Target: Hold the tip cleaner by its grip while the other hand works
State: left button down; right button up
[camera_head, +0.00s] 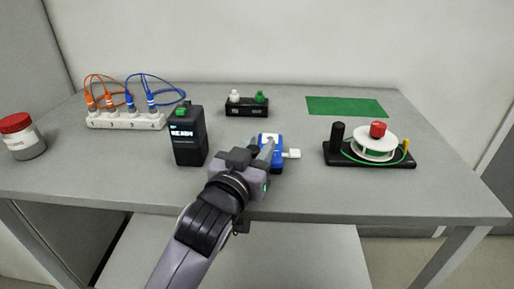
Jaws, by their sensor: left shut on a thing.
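The tip cleaner (275,165) seems to be the blue block with a white top part and a white stub on its right, near the middle of the table. My left gripper (262,147) reaches it from the front and is shut on it. The fingers and wrist hide its left side, and I cannot tell whether it rests on the table or is held just above it. My right gripper is not in view.
A black box reading READY (188,142) stands close left of my left gripper. A white connector strip (126,122) with orange and blue cables and a red-lidded jar (22,140) are farther left. A black two-cap holder (247,107), green mat (346,107) and spool stand (372,155) surround clear table.

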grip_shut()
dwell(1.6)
